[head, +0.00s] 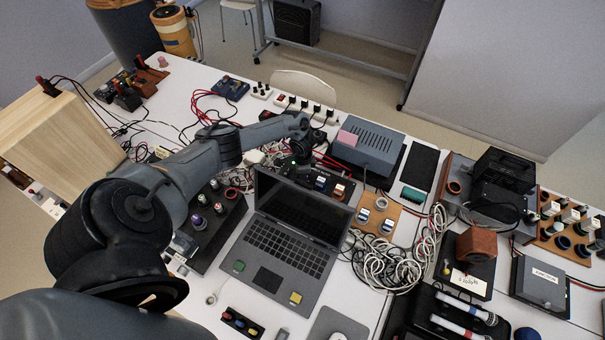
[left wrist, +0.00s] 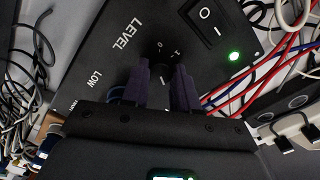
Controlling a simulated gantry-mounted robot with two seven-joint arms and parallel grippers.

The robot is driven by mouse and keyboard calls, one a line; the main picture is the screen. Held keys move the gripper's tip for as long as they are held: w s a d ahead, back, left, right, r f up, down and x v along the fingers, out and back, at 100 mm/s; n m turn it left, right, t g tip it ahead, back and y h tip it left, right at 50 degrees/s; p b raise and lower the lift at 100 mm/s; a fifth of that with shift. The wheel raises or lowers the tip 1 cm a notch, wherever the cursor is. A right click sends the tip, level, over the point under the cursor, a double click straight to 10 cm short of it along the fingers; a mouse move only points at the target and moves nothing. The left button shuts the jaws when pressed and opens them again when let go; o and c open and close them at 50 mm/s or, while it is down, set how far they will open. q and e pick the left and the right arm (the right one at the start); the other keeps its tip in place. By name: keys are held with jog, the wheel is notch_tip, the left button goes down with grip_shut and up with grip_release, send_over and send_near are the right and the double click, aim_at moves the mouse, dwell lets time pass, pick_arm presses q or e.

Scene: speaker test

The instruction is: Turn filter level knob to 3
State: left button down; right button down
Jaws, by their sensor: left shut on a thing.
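In the left wrist view, a black panel (left wrist: 108,68) bears the white words LEVEL and LOW. A small dark knob (left wrist: 162,60) with white marks around it sits on this panel. The two purple fingers of my left gripper (left wrist: 164,76) are on either side of the knob and shut on it. The marks are too small and partly hidden, so I cannot tell which number the knob points to. In the head view my left gripper (head: 300,150) is low at the table behind the laptop, and the knob is hidden there. My right gripper is in neither view.
Beside the knob are a rocker switch (left wrist: 206,18) and a lit green lamp (left wrist: 234,57). Red and blue cables (left wrist: 240,92) run close by. An open laptop (head: 285,240) stands in front of the gripper. A grey-blue box (head: 368,146) stands to its right.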

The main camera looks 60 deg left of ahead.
pick_arm(q)
jog(key=c, duration=0.9)
grip_release()
jog(key=shift+o, duration=0.2)
jog(key=shift+r, duration=0.15)
notch_tip(320, 180, up, 10)
jog(key=p, duration=0.2)
jog(key=shift+r, duration=0.25)
